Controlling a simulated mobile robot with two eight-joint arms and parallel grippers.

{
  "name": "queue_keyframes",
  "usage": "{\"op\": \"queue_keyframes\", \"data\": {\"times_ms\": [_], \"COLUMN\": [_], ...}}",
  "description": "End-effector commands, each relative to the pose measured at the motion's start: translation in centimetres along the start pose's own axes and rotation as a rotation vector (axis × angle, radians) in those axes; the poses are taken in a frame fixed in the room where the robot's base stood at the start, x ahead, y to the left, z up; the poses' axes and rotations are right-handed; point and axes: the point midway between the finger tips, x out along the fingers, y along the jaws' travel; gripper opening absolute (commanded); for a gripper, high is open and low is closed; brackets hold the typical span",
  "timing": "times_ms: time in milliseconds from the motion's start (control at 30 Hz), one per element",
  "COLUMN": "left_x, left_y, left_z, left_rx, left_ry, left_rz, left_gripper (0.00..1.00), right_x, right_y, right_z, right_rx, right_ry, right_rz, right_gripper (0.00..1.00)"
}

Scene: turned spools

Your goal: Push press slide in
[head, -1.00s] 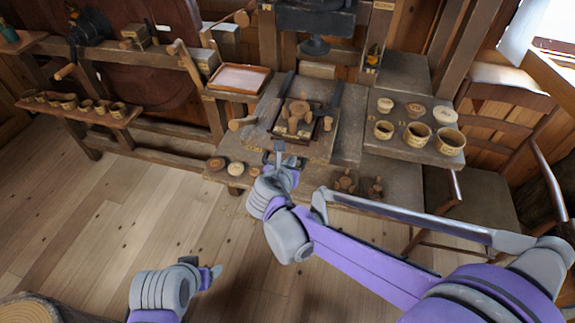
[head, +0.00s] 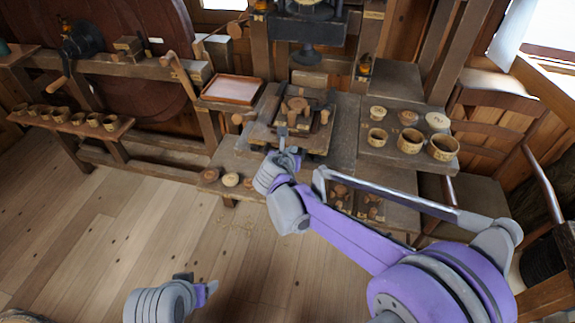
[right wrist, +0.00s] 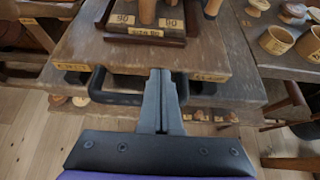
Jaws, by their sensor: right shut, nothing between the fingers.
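The press slide (head: 268,134) is a wooden board with a dark-framed plate, carrying turned wooden pieces (head: 296,104). My left gripper (head: 198,285) is low at left, away from the slide.
A side table (head: 375,155) at right bears cups and lids. A pink-lined tray (head: 232,90) stands left of the press. Small discs (head: 231,180) lie at the bench's front left. A chair (head: 480,190) stands at right.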

Motion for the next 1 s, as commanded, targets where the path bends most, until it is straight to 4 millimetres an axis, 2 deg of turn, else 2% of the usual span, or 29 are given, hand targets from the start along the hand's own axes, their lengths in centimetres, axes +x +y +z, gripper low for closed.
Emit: {"op": "queue_keyframes", "data": {"times_ms": [33,200,500,700,1000], "left_x": [0.2,0.5,0.6,0.6,0.6], "left_y": [0.0,0.0,0.0,0.0,0.0], "left_z": [0.2,0.5,0.5,0.5,0.5], "left_rx": [0.0,0.0,0.0,0.0,0.0], "left_ry": [-0.002,-0.003,-0.004,-0.004,-0.004], "left_rz": [0.0,0.0,0.0,0.0,0.0], "left_gripper": [0.69,0.69,0.69,0.69,0.69], "right_x": [1.4,5.3,10.5,12.5,13.2], "right_y": [-0.1,-0.1,-0.1,-0.1,-0.1], "right_z": [0.6,2.8,5.9,7.1,7.6], "right_rx": [0.003,0.003,0.003,0.002,0.001], "right_ry": [0.002,0.001,0.002,0.002,0.0], "right_rz": [-0.005,-0.004,-0.003,-0.001,0.0], "right_gripper": [0.0,0.0,0.0,0.0,0.0]}}
